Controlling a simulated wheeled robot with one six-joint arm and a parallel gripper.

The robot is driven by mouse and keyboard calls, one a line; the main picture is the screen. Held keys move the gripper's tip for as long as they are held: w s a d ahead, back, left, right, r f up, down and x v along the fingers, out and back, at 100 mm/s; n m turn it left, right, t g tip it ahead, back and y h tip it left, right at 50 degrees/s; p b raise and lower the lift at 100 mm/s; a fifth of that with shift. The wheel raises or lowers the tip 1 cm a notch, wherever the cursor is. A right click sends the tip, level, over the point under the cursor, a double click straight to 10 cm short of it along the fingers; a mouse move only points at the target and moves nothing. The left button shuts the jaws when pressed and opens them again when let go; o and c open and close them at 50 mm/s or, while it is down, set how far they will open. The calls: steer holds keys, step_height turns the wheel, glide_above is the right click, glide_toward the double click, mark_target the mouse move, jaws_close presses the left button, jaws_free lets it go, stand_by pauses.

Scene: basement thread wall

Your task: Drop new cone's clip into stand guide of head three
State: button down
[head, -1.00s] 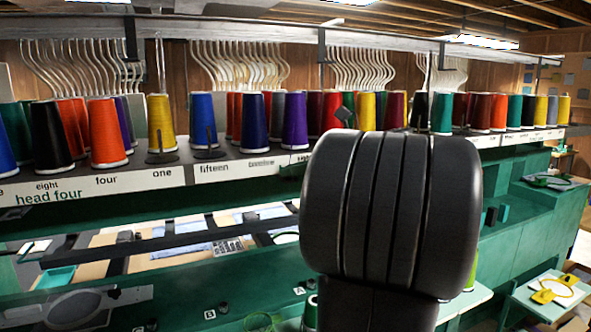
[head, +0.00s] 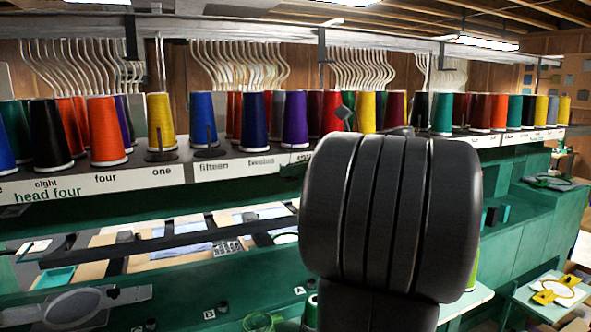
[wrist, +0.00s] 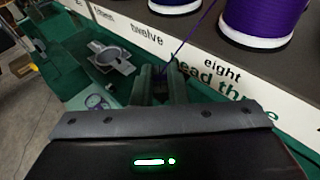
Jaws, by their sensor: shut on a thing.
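My gripper (wrist: 160,84) shows in the wrist view, its two fingers close together on a small dark piece, which I take for the clip. A purple thread (wrist: 190,48) rises from between the fingers toward the upper right. A purple cone (wrist: 262,18) stands on the rack right of and beyond the fingers, above the "eight" and partly hidden "head three" label (wrist: 215,76). In the head view a purple cone (head: 295,118) stands just left of my black arm link, which hides my gripper and much of head three. I cannot make out the stand guide.
The cone rack (head: 225,172) runs across the head view with several coloured cones and upright posts. An embroidery hoop (wrist: 108,54) lies below the rack. Green machine bodies (head: 255,268) lie below.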

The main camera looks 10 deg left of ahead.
steer(key=c, duration=1.3)
jaws_free()
steer(key=shift+s, duration=0.1)
steer(key=shift+c, duration=0.2)
steer(key=shift+d, duration=0.1)
steer(key=shift+d+r, duration=0.1)
steer(key=shift+d, duration=0.15)
steer(key=b+v, duration=0.1)
steer(key=v, duration=1.2)
steer(key=shift+b, duration=0.3)
steer(key=p+x, duration=0.1)
steer(key=x, duration=1.2)
steer(key=shift+a+p, duration=0.1)
steer(key=shift+p, duration=0.3)
